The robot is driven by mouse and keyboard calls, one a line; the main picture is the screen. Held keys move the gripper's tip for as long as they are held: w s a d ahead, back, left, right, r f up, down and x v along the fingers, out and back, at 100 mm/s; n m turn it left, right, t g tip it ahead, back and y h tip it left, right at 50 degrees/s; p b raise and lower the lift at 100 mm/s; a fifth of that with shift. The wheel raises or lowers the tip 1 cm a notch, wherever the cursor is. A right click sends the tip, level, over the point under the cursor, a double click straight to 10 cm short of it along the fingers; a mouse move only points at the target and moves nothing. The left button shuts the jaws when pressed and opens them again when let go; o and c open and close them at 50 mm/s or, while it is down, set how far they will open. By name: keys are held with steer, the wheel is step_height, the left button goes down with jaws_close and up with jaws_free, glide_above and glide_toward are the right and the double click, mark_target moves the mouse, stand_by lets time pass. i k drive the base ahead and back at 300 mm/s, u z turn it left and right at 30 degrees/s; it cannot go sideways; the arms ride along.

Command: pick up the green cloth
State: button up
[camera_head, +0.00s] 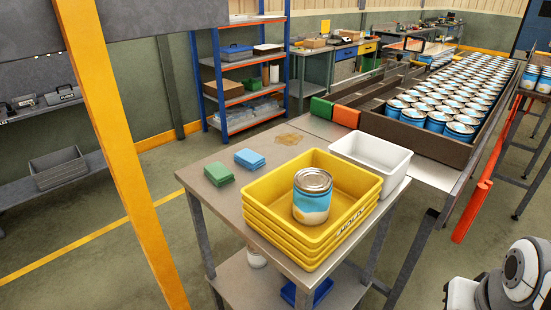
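The green cloth (218,174) lies folded on the left part of the grey metal table (205,199), near its left edge. A folded blue cloth (249,159) lies just behind it and to the right, with a small gap between them. My gripper is not in view. Only a white and dark grey part of my arm shows at the lower right corner, well apart from the green cloth.
Stacked yellow trays (262,226) stand right of the cloths, with a blue-labelled can (312,196) in the top one. A white bin (371,159) is behind them. A yellow post (124,165) rises at left. The tabletop behind the cloths is mostly clear.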

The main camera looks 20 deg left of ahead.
mark_target(219, 174)
steer(key=z, duration=0.25)
steer(key=k, duration=1.7)
steer(key=u, duration=0.45)
steer(key=i, duration=2)
steer(key=u, duration=0.05)
